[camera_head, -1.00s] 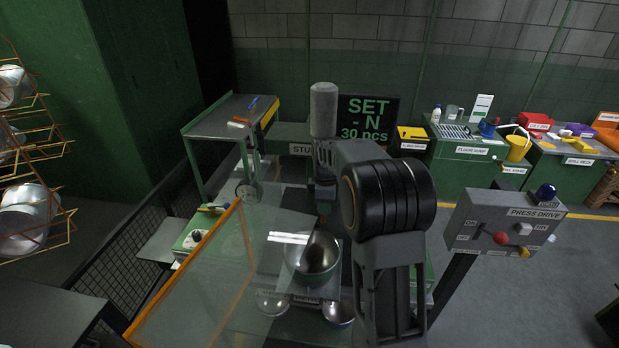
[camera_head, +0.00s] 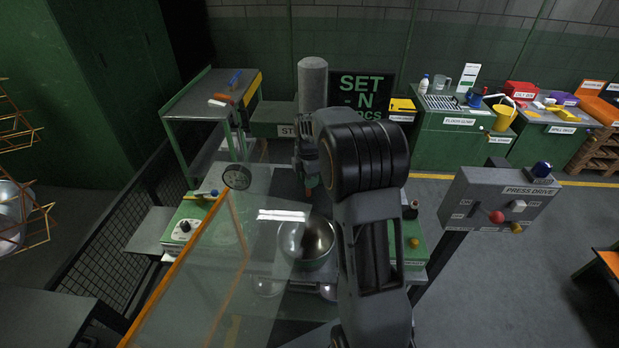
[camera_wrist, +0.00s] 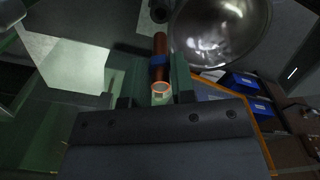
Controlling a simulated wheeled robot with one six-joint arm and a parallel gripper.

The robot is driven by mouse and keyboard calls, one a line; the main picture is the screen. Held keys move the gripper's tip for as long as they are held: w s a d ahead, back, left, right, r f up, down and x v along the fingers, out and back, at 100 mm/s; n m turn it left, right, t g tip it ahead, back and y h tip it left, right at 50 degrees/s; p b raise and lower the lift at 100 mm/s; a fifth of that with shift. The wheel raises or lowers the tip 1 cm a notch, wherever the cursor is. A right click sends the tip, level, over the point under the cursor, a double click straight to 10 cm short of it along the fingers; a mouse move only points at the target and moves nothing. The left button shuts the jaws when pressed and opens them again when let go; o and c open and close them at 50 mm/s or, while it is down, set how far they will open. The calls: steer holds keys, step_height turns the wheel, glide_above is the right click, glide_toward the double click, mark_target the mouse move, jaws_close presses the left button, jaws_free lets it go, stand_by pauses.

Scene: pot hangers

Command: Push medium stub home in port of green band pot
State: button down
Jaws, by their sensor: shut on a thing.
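The pot (camera_head: 309,249) is a shiny metal bowl with a green band on its outside, standing on the press bench. In the wrist view the pot's bright bowl (camera_wrist: 220,32) is at the upper right. My gripper (camera_head: 307,181) is just behind the pot in the head view. In the wrist view my gripper (camera_wrist: 160,82) is shut on a copper-brown stub (camera_wrist: 160,46) with a blue band, one ring-shaped end facing the camera. The stub's far end lies close beside the pot wall. The port is hidden, so I cannot tell whether the stub is in it.
A clear guard with an orange frame (camera_head: 236,222) stands left of the pot. The press drive panel (camera_head: 500,205) stands on the right. A dark cylinder (camera_wrist: 160,10) shows beyond the stub.

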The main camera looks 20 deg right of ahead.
mark_target(309, 195)
steer(key=shift+f+b, duration=2.05)
steer(key=shift+f, duration=0.8)
steer(key=shift+f+b, duration=1)
steer(key=shift+f, duration=0.65)
steer(key=c, duration=0.9)
jaws_free()
steer(key=shift+r, duration=0.1)
step_height(309, 195, up, 14)
steer(key=shift+f+b, duration=0.2)
steer(key=shift+b, duration=0.2)
